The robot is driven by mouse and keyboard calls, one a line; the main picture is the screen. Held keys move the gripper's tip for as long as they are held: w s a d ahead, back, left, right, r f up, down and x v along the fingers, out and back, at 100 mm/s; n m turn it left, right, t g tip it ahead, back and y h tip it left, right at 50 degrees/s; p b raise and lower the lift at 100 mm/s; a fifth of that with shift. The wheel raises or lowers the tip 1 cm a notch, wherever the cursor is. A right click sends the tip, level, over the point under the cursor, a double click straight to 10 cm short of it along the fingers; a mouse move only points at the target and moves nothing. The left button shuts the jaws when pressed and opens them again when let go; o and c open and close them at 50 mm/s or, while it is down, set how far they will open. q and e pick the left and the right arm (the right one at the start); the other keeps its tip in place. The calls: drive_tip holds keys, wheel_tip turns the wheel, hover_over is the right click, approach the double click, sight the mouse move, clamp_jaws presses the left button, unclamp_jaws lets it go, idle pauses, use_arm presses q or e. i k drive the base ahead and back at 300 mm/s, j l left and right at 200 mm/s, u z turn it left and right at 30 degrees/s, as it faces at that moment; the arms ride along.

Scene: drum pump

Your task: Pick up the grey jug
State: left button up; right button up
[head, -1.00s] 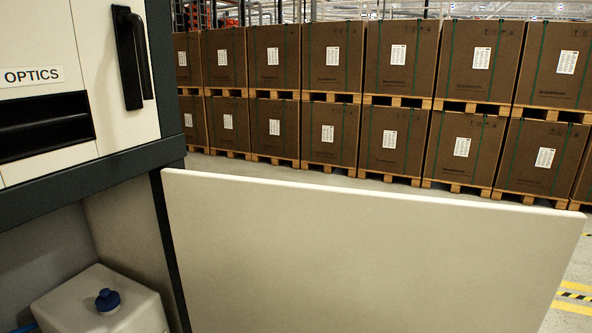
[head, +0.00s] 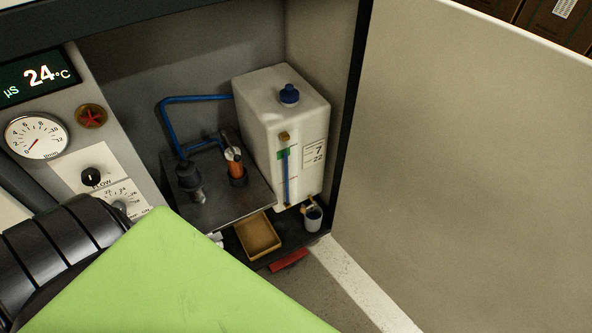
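A small light grey vessel (head: 313,217), which looks like the grey jug, stands on the dark floor of the open cabinet bay, at the front right. It is upright below the white tank (head: 262,128), close to the small tap at the tank's lower front. Its inside looks dark blue, and its handle cannot be made out clearly. Neither of my grippers shows in the head view, so nothing is seen touching the vessel.
A tan tray (head: 258,236) sits left of the vessel. A dark shelf (head: 222,203) carries a pump with blue tubing and an orange-and-white part. A red bar (head: 288,261) lies at the bay's front edge. The open door (head: 470,160) stands right. A green surface blocks the lower left.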

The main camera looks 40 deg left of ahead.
sight(312, 218)
drive_tip(key=u, duration=0.9)
